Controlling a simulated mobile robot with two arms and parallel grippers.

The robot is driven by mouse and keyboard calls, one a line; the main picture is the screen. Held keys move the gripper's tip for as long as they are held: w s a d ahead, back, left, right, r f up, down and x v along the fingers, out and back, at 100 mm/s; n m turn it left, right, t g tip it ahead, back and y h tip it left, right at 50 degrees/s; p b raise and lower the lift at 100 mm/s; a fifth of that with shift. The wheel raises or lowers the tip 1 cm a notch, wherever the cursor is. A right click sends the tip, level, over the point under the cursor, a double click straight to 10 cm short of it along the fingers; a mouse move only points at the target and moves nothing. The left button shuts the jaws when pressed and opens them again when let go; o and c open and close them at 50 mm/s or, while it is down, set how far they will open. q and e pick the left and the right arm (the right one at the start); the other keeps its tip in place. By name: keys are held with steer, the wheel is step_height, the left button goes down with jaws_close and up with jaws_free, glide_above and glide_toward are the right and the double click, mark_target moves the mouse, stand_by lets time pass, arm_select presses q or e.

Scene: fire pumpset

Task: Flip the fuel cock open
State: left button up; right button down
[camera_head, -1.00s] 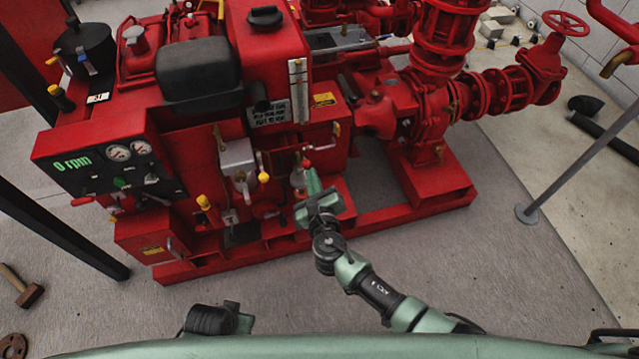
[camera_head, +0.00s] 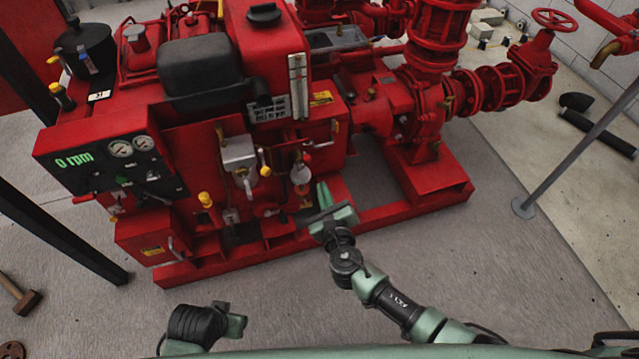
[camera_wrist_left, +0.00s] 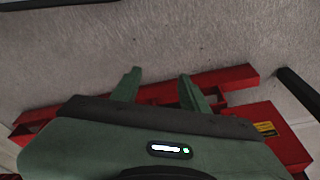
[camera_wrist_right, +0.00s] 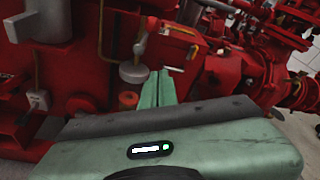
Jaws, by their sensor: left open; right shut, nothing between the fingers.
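I cannot tell the cock's exact setting. My right gripper (camera_head: 322,190) is shut and empty, below and right of the bowl and apart from it. My left gripper (camera_wrist_left: 157,80) is open and empty over the floor, in front of the pumpset.
The red base rail (camera_head: 380,212) runs along the pumpset's foot below the right gripper. The gauge panel (camera_head: 110,165) is farther left. A thin post (camera_head: 575,145) stands at right.

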arm_select(q)
steer(key=f, duration=0.2)
steer(key=s+f+p, duration=0.1)
steer(key=f, duration=0.2)
steer(key=shift+s+f, duration=0.35)
arm_select(e)
steer(key=v, duration=0.7)
